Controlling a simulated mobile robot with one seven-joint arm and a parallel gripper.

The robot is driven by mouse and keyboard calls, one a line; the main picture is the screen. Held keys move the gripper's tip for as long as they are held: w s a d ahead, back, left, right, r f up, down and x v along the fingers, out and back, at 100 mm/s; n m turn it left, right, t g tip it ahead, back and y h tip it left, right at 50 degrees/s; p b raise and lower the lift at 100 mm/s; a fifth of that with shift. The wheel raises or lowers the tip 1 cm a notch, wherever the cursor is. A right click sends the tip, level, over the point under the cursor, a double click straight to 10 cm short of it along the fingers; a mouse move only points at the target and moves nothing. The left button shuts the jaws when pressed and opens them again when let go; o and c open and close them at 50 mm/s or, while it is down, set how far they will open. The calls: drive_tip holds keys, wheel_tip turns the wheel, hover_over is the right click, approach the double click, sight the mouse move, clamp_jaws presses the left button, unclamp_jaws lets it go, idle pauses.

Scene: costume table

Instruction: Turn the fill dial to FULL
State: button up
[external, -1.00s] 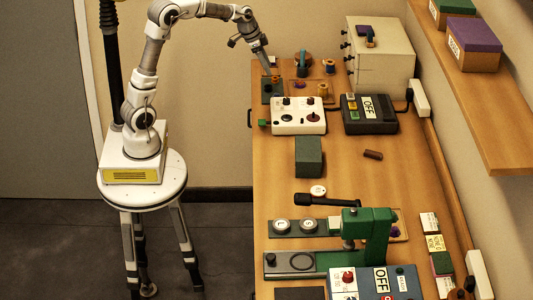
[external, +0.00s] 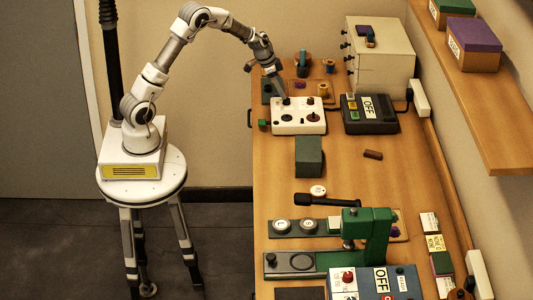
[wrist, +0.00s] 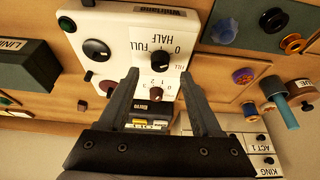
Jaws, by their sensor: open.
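The fill dial is a small black knob (wrist: 160,42) on a white panel (wrist: 122,27). The printed words FULL and HALF and a 0 lie around it in the wrist view. Which mark it points to is too small to tell. My gripper (wrist: 160,74) is open and empty, with its fingertips just short of the fill dial in the wrist view. A brown numbered knob (wrist: 155,93) shows between the fingers. In the external view my gripper (external: 284,97) is over the back left part of the white panel (external: 298,128), and its fingers partly cover the knobs there.
A larger black dial (wrist: 96,50) sits on the same panel. A dark box marked OFF (external: 368,114) stands to its right and a dark green block (external: 309,156) in front. A cream drawer cabinet (external: 381,60) stands behind. Small spools lie on the back left tray.

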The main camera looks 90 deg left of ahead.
sight(286, 101)
drive_tip(key=shift+x, duration=1.9)
drive_tip(key=shift+c, duration=0.3)
clamp_jaws()
